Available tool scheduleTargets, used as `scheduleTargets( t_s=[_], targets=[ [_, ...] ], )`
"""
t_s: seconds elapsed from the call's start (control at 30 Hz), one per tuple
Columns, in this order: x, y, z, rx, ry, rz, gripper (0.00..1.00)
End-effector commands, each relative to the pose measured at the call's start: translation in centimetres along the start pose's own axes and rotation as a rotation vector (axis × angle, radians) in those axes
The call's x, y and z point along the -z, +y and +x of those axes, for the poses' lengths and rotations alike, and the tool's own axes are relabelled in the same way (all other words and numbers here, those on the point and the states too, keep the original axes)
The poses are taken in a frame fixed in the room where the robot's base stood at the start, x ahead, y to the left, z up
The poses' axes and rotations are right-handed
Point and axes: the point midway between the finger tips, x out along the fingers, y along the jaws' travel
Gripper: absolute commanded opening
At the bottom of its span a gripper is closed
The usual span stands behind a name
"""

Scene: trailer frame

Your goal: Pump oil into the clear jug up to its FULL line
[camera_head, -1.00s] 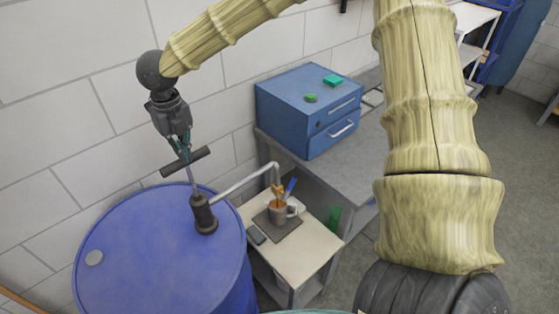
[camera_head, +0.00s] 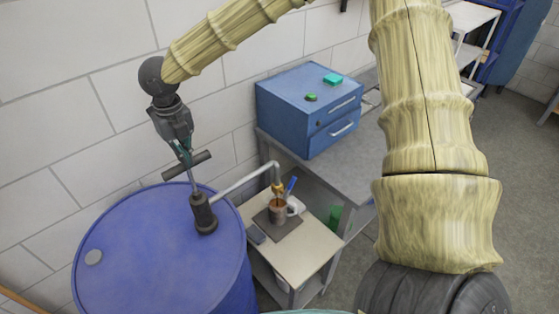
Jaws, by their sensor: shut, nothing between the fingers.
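The pump (camera_head: 203,213) stands on top of the blue drum (camera_head: 150,255), its black T-handle (camera_head: 174,173) raised on a thin rod. My gripper (camera_head: 185,157) points down at the middle of the T-handle, seemingly touching it; its fingers are shut with nothing between them. The pump's grey spout pipe (camera_head: 245,180) runs right to a brass-coloured nozzle (camera_head: 278,187). Under the nozzle stands a small jug (camera_head: 278,212) with a handle on its right and brownish-orange contents. Its FULL line is too small to make out.
The jug stands on a dark mat (camera_head: 287,231) on a small pale table (camera_head: 305,255). A blue pen-like item (camera_head: 291,185), a white item (camera_head: 296,204) and a dark block (camera_head: 257,235) are close by. A blue drawer cabinet (camera_head: 300,105) sits on the grey bench behind.

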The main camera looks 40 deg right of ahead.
Motion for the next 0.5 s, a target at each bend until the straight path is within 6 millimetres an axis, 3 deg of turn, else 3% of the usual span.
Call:
scheduleTargets(
  t_s=[0.5],
  targets=[
    [0.03, -0.01, 0.38, 0.0, 0.001, 0.0, 0.0]
  ],
)
